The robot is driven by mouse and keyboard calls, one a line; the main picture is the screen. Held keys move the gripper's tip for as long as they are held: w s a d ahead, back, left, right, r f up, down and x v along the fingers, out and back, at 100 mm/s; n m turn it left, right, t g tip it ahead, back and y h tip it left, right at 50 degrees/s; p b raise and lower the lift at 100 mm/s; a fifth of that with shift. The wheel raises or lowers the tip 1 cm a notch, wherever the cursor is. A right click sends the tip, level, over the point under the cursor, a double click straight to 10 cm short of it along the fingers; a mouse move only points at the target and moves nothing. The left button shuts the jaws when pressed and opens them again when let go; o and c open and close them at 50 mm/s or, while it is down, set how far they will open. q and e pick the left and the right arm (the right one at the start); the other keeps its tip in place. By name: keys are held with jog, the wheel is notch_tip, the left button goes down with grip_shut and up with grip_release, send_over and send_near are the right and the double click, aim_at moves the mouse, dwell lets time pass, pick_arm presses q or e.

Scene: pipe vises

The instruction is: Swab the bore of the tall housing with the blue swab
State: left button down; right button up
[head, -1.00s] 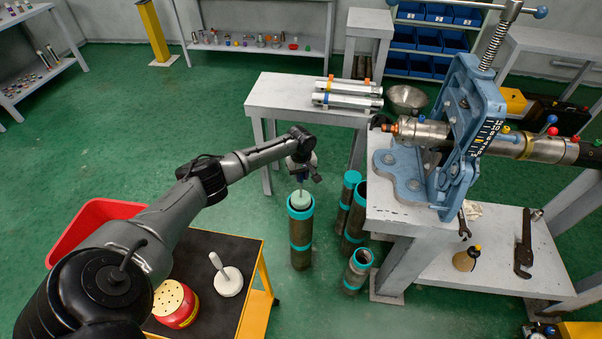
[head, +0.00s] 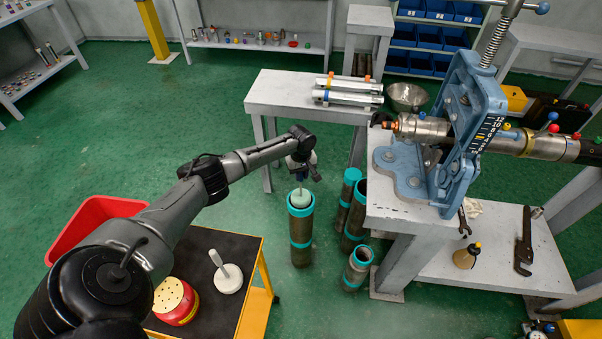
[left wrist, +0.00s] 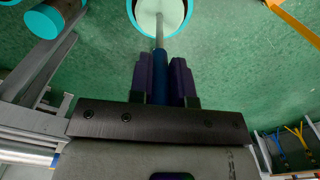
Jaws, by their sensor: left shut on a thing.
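The tall housing (head: 301,245) is a dark upright cylinder with teal bands, standing on the green floor. My left gripper (head: 302,172) is above its mouth, pointing down. In the left wrist view the gripper (left wrist: 162,78) has its purple fingers shut on the blue handle of the swab (left wrist: 160,68). A thin grey rod runs from the handle to a pale green round head (head: 301,197). The head lies within the outline of the teal rim (left wrist: 130,10); how deep it sits is not clear. My right gripper is not in view.
Several more teal-banded cylinders (head: 358,268) stand just right of the housing, beside the vise bench (head: 400,225). A black-topped cart (head: 215,300) at the lower left holds a red canister (head: 176,303) and a pale disc with a handle (head: 228,278). Floor left of the housing is clear.

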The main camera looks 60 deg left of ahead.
pick_arm(q)
jog(key=shift+f+b, duration=0.4)
jog(key=shift+f, duration=0.65)
jog(key=shift+f+b, duration=0.6)
jog(key=shift+f, duration=0.65)
jog(key=shift+r, duration=0.1)
jog(key=shift+r+n+p, duration=0.25)
jog(key=shift+n+p, duration=0.15)
jog(key=shift+p, duration=0.4)
jog(key=shift+r+n+p, duration=0.55)
jog(key=shift+n+p, duration=0.55)
jog(key=shift+p, duration=0.55)
jog(key=shift+r+n+p, duration=0.25)
jog(key=shift+n+p, duration=0.45)
jog(key=shift+p, duration=0.15)
